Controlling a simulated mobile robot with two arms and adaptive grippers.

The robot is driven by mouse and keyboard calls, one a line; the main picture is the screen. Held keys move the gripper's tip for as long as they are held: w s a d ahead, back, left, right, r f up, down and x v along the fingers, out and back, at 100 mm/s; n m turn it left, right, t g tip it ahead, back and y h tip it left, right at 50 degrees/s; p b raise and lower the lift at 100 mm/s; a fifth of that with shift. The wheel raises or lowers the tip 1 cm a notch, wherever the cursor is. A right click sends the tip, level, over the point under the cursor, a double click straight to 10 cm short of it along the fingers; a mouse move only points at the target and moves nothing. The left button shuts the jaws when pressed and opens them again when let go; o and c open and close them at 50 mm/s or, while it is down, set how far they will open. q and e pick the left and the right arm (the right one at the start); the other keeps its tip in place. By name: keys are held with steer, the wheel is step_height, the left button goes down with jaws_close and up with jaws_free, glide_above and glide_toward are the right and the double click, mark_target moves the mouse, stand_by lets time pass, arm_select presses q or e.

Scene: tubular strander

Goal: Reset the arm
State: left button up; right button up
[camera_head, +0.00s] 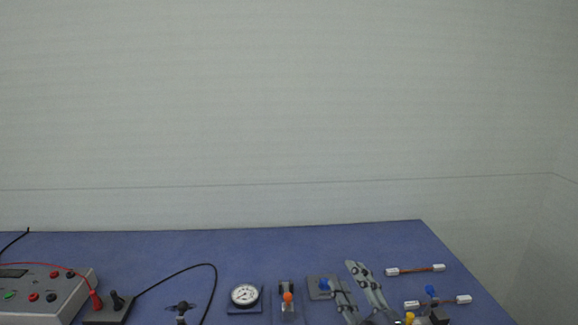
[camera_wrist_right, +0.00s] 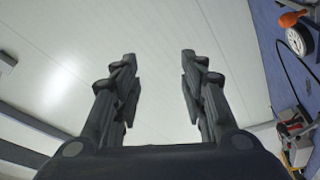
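My right gripper (camera_head: 345,274) shows at the bottom of the head view, right of centre, with its two grey fingers pointing up and away over the blue table (camera_head: 230,248). In the right wrist view my right gripper (camera_wrist_right: 159,57) has its dark fingers wide apart. Nothing is between them, only a pale surface beyond. My left gripper shows in neither view.
A grey power unit (camera_head: 50,292) with red and black leads stands at the left. A round dial gauge (camera_head: 244,295), an orange-knobbed part (camera_head: 288,298) and a blue-knobbed block (camera_head: 321,287) sit mid-table. White-ended rods (camera_head: 415,270) lie at the right.

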steer(key=s+d+f+m+g+h, duration=0.35)
steer(key=s+f+m, duration=0.2)
steer(key=f, duration=0.35)
steer(key=s+d+f+m+g+h, duration=0.3)
steer(key=s+d+f+m+g, duration=0.2)
steer(key=s+f, duration=0.3)
steer(key=s+f+m+g, duration=0.2)
steer(key=s+f+g, duration=0.2)
steer(key=s, duration=0.5)
steer(key=s+f+m+g, duration=0.1)
steer(key=s+f+g, duration=0.25)
steer(key=s, duration=0.65)
step_height(320, 180, down, 28)
steer(key=s+g+b, duration=0.1)
steer(key=s+d+f+g, duration=0.1)
steer(key=s+d+f, duration=0.1)
steer(key=s+f, duration=1.5)
steer(key=shift+d+f+y+b, duration=0.15)
steer(key=shift+y+b, duration=0.2)
steer(key=shift+b, duration=0.1)
